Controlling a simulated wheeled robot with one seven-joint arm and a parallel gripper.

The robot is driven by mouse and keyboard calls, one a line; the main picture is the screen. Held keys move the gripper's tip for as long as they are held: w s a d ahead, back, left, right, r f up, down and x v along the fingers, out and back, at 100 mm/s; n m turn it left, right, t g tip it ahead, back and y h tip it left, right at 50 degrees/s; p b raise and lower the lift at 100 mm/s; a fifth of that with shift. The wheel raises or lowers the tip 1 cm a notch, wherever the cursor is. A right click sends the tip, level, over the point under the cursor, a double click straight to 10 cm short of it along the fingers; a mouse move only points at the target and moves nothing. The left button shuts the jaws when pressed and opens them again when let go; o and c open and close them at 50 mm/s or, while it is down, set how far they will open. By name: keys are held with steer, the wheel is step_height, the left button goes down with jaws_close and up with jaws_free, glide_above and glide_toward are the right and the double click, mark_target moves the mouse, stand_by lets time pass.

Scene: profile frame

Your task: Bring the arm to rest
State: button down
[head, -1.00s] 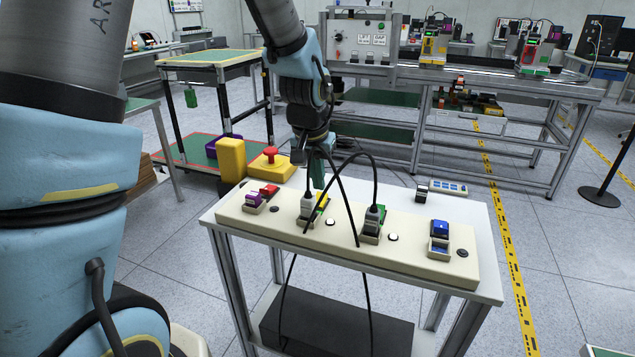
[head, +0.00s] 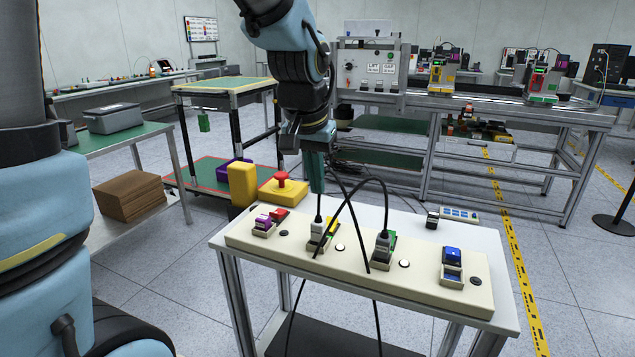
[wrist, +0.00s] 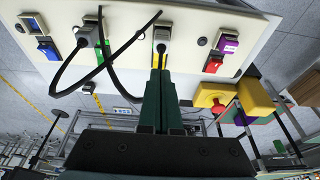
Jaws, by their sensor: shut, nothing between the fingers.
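My gripper (head: 316,180) hangs pointing down above the back edge of the cream socket panel (head: 416,288), near the yellow socket. Its green fingers (wrist: 161,85) are together with nothing between them. In the wrist view they point toward the grey plug in the yellow socket (wrist: 161,32); I cannot tell whether they touch it. That plug also shows in the head view (head: 318,232), just below the fingertips. A second grey plug (head: 383,243) sits in the green socket. Black cables run from both plugs and loop across the panel.
The panel lies on a small white table (head: 505,300). A yellow box with a red emergency button (head: 282,185) and a yellow post (head: 243,185) stand behind its left end. A blue switch (head: 452,254) is at the panel's right. A metal workbench (head: 480,103) stands behind.

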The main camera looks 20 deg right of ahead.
steer(key=a+f+n+y, duration=0.1)
steer(key=a+f+n, duration=0.2)
steer(key=a, duration=1)
steer(key=a+f+n+y, duration=0.1)
steer(key=a+f+n, duration=0.3)
steer(key=a, duration=0.9)
steer(key=shift+s+a+f+g, duration=0.15)
steer(key=shift+a+f+g, duration=0.1)
steer(key=shift+f+g, duration=0.2)
